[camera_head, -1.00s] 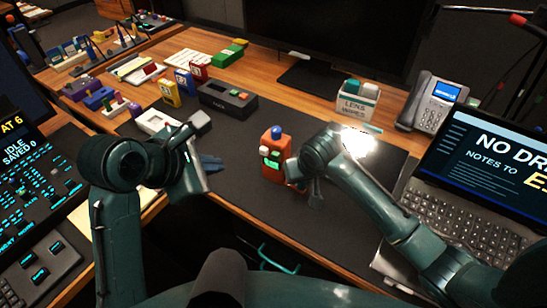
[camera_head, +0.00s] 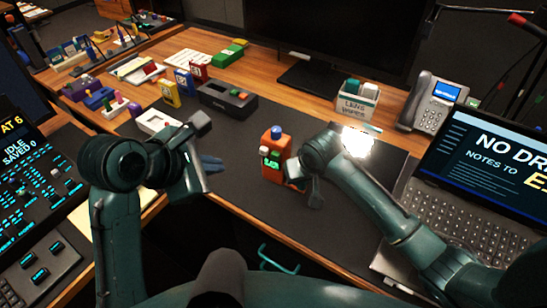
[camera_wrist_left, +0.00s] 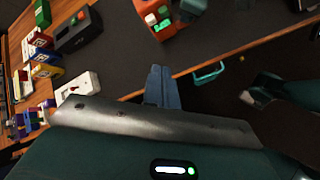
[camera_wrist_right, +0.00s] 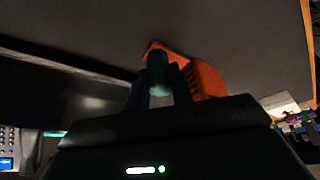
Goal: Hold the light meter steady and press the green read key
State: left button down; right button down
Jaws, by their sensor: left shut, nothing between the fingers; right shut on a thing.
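The light meter (camera_head: 272,165) is an orange box with a blue dome on top and a green key (camera_head: 271,162) on its face. It stands upright on the dark desk mat. In the left wrist view the meter (camera_wrist_left: 172,28) shows at the top with its green keys. In the right wrist view a dark green part (camera_wrist_right: 157,74) sits between the fingers, with the orange body behind. My left gripper (camera_head: 210,163) is shut and empty over the mat, left of the meter and apart from it.
A dark box (camera_head: 228,97) with small keys lies behind the meter. A white device (camera_head: 158,121) is behind my left gripper. A carton (camera_head: 357,104), a phone (camera_head: 434,103) and a laptop (camera_head: 455,190) are to the right. The mat around the meter is mostly clear.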

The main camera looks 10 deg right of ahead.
aim_at(275, 156)
pick_arm(q)
jog(key=shift+s+d+f, duration=0.15)
jog(key=shift+s+d, duration=0.05)
jog(key=shift+d, duration=0.15)
jog(key=d+f, duration=0.3)
jog(key=f, duration=0.5)
jog(key=shift+s+d+f, duration=0.35)
jog(key=shift+s+d, duration=0.05)
jog(key=w+d, duration=0.5)
jog(key=w, duration=0.2)
jog(key=shift+d, duration=0.25)
jog(key=shift+d, duration=0.1)
dwell(1.5)
jog(key=shift+w+d, duration=0.2)
jog(key=shift+w, duration=0.05)
